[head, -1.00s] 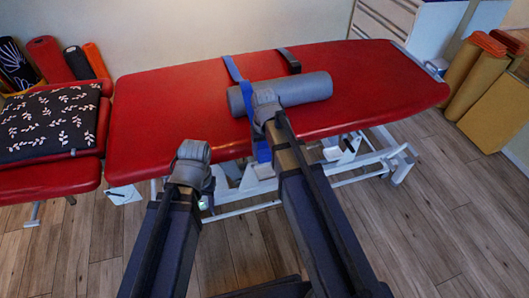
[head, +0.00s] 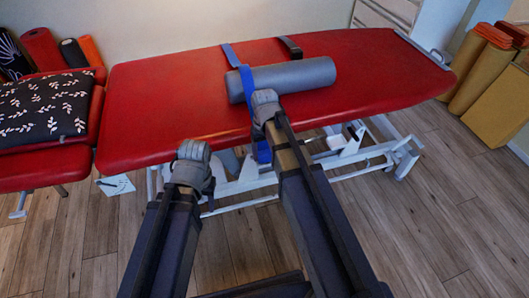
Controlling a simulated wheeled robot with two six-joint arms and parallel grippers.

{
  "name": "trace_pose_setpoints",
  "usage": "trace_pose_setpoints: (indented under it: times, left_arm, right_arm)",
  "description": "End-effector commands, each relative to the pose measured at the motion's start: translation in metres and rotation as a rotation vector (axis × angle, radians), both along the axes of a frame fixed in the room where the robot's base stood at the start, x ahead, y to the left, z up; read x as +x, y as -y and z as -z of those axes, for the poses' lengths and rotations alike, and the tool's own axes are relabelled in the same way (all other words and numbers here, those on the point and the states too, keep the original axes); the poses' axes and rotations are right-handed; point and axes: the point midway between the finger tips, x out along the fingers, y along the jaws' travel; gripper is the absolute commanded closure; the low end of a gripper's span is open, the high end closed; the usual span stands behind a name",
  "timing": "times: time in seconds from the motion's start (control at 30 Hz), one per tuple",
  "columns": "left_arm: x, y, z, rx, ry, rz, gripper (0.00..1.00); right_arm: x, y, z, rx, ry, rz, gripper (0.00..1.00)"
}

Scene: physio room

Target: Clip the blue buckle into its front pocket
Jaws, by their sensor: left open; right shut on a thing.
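My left gripper (head: 193,151) is open and empty, in front of the table's near edge, apart from the strap.
A grey bolster (head: 300,76) lies on the table. A black strap (head: 290,47) crosses the table's far edge. A patterned black cushion (head: 42,108) lies on a red seat at the left. Tan blocks (head: 495,105) stand at the right. The table's right part is clear.

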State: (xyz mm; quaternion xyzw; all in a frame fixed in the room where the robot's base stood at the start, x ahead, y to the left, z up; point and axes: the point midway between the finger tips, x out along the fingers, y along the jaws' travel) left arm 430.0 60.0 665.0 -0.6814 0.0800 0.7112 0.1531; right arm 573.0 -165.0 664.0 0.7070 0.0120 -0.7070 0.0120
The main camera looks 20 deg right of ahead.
Motion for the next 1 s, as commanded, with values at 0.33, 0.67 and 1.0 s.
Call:
trace_pose_setpoints:
  times: [0.33,0.67,1.0]
  left_arm:
    - [0.0,0.0,-0.0002,0.0,0.0,0.0,0.5]
    - [0.0,0.0,-0.0001,0.0,0.0,0.0,0.5]
    - [0.0,0.0,-0.0066,0.0,0.0,0.0,0.5]
  right_arm:
    - [0.0,-0.0001,-0.0002,0.0,0.0,0.0,0.28]
    - [-0.0001,0.0,-0.0001,0.0,0.0,0.0,0.01]
    - [-0.0001,0.0,-0.0066,0.0,0.0,0.0,0.01]
